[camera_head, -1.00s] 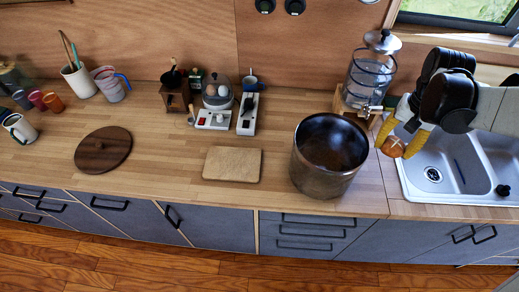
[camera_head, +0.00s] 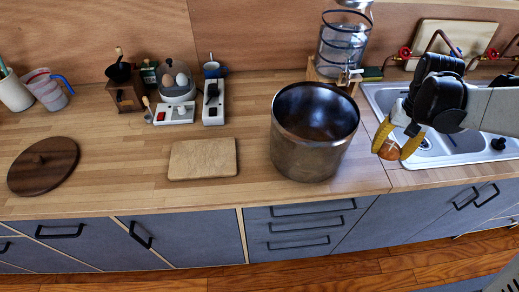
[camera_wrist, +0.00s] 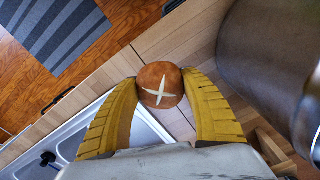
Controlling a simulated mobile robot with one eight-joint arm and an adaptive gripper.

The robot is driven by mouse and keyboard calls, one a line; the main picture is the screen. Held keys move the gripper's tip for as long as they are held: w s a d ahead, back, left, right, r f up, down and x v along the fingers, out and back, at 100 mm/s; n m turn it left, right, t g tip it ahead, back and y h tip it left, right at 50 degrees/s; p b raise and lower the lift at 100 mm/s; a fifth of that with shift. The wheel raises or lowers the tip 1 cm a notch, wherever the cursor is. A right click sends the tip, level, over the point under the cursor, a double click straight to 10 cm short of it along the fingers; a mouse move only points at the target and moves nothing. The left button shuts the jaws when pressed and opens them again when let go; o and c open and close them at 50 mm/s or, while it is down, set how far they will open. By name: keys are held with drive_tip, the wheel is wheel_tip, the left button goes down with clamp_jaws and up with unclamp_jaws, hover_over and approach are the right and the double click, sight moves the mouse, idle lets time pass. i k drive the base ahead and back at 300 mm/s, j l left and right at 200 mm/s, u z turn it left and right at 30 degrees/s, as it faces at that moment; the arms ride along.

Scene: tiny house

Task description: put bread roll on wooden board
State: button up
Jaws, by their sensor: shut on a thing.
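The bread roll (camera_head: 389,149) is brown and round, with a pale cross on top that shows in the wrist view (camera_wrist: 160,85). My gripper (camera_head: 398,146) is shut on it, one yellow finger on each side. It holds the roll above the counter by the sink's left edge. The wooden board (camera_head: 203,159) is a light, flat rectangle lying empty on the counter, left of my gripper. The large dark pot stands between them. The board is not seen in the wrist view.
The tall dark metal pot (camera_head: 314,132) is the main obstacle. A round dark wooden lid (camera_head: 43,166) lies at the left. An egg cooker (camera_head: 177,88), a power strip (camera_head: 213,102) and a glass dispenser (camera_head: 343,45) stand along the back. Counter around the board is clear.

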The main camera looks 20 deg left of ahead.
sight(203, 157)
drive_tip(key=j+z, duration=0.1)
drive_tip(key=z, duration=0.3)
drive_tip(key=k+z, duration=0.1)
drive_tip(key=z, duration=0.35)
drive_tip(key=j+z, duration=0.1)
drive_tip(key=z, duration=0.3)
drive_tip(key=k+z, duration=0.1)
drive_tip(key=z, duration=0.3)
drive_tip(key=k+z, duration=0.2)
drive_tip(key=k, duration=0.25)
drive_tip(key=k+u, duration=0.1)
drive_tip(key=u, duration=0.3)
drive_tip(key=j+u, duration=0.1)
drive_tip(key=u, duration=0.35)
drive_tip(key=k+j+u, duration=0.1)
drive_tip(key=u, duration=0.3)
drive_tip(key=k+j+u, duration=0.1)
drive_tip(key=u, duration=0.35)
drive_tip(key=j+u, duration=0.15)
drive_tip(key=u, duration=0.25)
drive_tip(key=i, duration=0.45)
